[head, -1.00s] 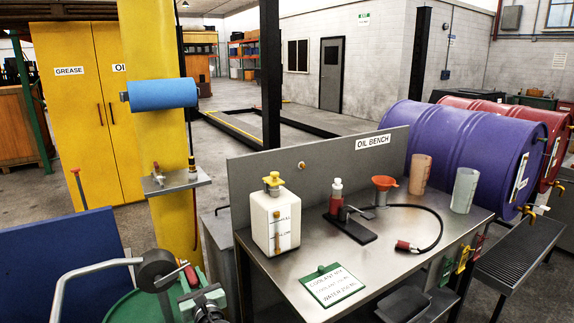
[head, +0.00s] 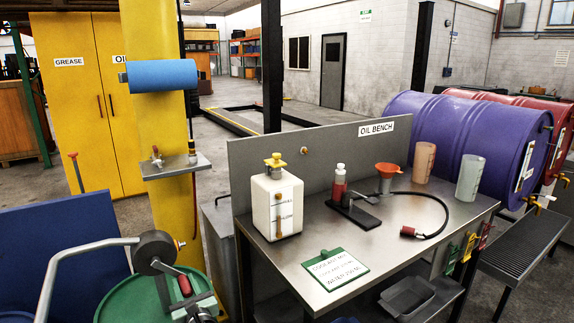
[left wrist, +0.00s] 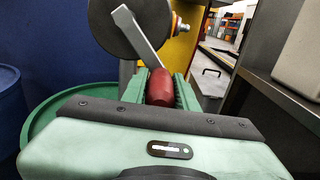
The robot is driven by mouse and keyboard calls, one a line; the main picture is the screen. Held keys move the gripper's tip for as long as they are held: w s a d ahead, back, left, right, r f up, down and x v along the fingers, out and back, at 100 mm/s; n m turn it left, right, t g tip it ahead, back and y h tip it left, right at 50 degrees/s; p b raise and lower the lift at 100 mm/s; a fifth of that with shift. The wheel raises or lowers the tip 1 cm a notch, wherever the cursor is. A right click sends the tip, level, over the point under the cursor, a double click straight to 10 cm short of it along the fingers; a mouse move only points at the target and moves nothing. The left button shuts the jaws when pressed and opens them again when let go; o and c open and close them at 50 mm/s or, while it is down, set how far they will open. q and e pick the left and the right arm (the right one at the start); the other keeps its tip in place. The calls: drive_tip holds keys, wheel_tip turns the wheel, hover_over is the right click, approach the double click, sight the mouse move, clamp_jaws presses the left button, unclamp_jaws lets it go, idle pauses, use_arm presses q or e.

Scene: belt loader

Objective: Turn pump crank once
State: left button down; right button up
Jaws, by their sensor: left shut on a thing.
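The hand pump (head: 154,251) has a dark round body and a bent grey spout pipe. It stands on a green drum (head: 120,303) at the lower left of the head view. Its flat grey crank arm (left wrist: 136,38) runs from the pump body down to a red handle (head: 184,285). My left gripper (left wrist: 160,88) is shut on this handle, with a green ribbed finger on each side of it in the left wrist view. In the head view the gripper is partly cut off by the bottom edge. My right gripper is not in view.
A yellow post (head: 158,200) with a small shelf (head: 176,167) rises behind the pump. The oil bench (head: 330,243) stands to the right, holding a white jug (head: 275,205), a funnel and cups.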

use_arm(q)
drive_tip(key=s+a+f+p, duration=0.1)
drive_tip(key=s+a, duration=0.3)
drive_tip(key=a, duration=0.3)
drive_tip(key=shift+f+p, duration=0.15)
drive_tip(key=shift+p, duration=0.25)
drive_tip(key=c, duration=1.3)
unclamp_jaws()
drive_tip(key=o, duration=1.3)
drive_tip(key=shift+w+f, duration=0.2)
drive_tip(key=shift+s+d, duration=0.1)
drive_tip(key=shift+d, duration=0.05)
drive_tip(key=p+v, duration=0.4)
drive_tip(key=v, duration=0.6)
